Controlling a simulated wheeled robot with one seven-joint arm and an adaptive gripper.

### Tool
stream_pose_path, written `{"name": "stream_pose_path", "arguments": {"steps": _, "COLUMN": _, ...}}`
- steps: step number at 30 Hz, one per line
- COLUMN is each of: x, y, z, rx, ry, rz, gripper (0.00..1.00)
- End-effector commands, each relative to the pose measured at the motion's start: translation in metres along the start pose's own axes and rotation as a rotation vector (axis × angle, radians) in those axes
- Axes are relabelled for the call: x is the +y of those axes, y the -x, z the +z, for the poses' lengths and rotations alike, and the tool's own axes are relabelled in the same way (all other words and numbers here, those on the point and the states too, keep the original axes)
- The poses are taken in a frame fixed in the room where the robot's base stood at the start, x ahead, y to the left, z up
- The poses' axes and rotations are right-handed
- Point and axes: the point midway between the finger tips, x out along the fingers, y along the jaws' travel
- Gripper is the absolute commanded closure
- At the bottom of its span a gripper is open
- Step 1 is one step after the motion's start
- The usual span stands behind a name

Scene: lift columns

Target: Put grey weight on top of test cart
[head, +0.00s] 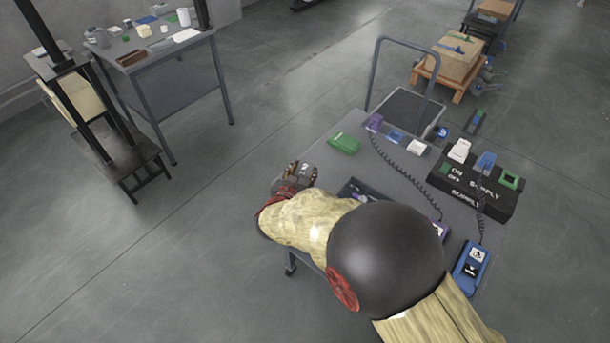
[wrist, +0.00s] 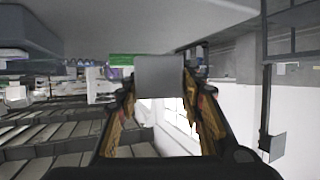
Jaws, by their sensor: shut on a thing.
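The grey weight (head: 307,171) is a small grey block held between the fingertips of my gripper (head: 297,177). In the wrist view the weight (wrist: 160,77) shows as a plain grey square between the two fingers (wrist: 158,92). The test cart (head: 366,172) has a grey top carrying several items. My gripper is at the cart's left edge in the head view; I cannot tell how high the weight is above the top. My arm hides the cart's near left part.
A green box (head: 344,143) lies on the cart near the weight. A dark device (head: 362,190), coiled cables and a black supply box (head: 468,185) occupy other parts of the top. A workbench (head: 165,60) stands back left, and a boxed pallet (head: 447,68) back right.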

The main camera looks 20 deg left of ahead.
Motion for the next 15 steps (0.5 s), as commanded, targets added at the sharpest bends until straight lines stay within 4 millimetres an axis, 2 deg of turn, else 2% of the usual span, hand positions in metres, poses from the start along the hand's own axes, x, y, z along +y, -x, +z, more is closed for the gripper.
{"name": "stream_pose_path", "arguments": {"steps": 6, "x": -0.004, "y": -0.009, "z": 0.002, "rx": 0.006, "ry": -0.004, "rz": -0.001, "gripper": 1.00}}
{"name": "stream_pose_path", "arguments": {"steps": 12, "x": -0.004, "y": -0.019, "z": 0.025, "rx": 0.006, "ry": -0.003, "rz": -0.001, "gripper": 1.00}}
{"name": "stream_pose_path", "arguments": {"steps": 15, "x": -0.004, "y": -0.020, "z": 0.029, "rx": 0.007, "ry": -0.004, "rz": -0.002, "gripper": 1.00}}
